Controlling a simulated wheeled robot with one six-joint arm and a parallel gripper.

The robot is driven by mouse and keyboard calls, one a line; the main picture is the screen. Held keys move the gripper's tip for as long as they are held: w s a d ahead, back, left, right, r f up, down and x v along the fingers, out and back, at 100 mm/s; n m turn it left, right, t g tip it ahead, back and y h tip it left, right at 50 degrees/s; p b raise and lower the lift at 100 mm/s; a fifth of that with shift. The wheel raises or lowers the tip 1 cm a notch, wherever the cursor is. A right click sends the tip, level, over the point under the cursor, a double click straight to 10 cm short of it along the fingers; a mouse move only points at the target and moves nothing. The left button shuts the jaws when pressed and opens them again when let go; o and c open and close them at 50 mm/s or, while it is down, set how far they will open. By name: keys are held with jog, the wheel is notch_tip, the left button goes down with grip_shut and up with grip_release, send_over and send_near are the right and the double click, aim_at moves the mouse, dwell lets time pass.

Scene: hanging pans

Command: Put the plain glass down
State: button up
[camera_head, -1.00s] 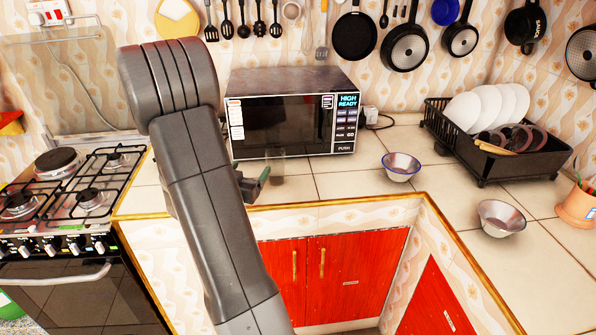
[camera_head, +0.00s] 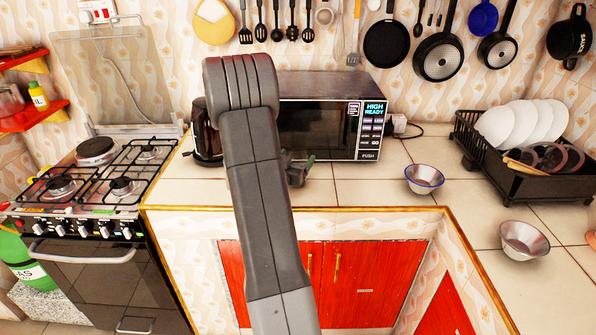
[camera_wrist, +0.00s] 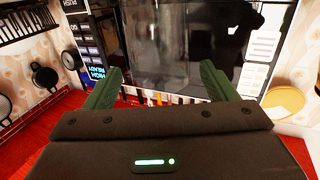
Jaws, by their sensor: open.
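My gripper (camera_head: 298,168) is low over the counter in front of the microwave, partly hidden by my arm in the head view. In the wrist view its two green fingers (camera_wrist: 160,75) stand wide apart, with the dark microwave door beyond them. I cannot make out the plain glass clearly now. Faint see-through shapes and small coloured marks show beyond the fingers, but I cannot tell glass from reflections on the door. The tiled counter (camera_head: 350,190) lies below and to the right of the gripper.
The microwave (camera_head: 330,115) stands close behind the gripper, with a dark kettle (camera_head: 206,140) to its left. A gas stove (camera_head: 95,180) is at the left.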

aim_at(301, 152)
jog(key=x, duration=0.2)
jog(key=p+x, duration=0.1)
jog(key=x, duration=0.1)
jog(key=shift+w+f, duration=0.1)
jog(key=shift+f, duration=0.25)
jog(key=shift+c, duration=0.2)
jog(key=c, duration=1.6)
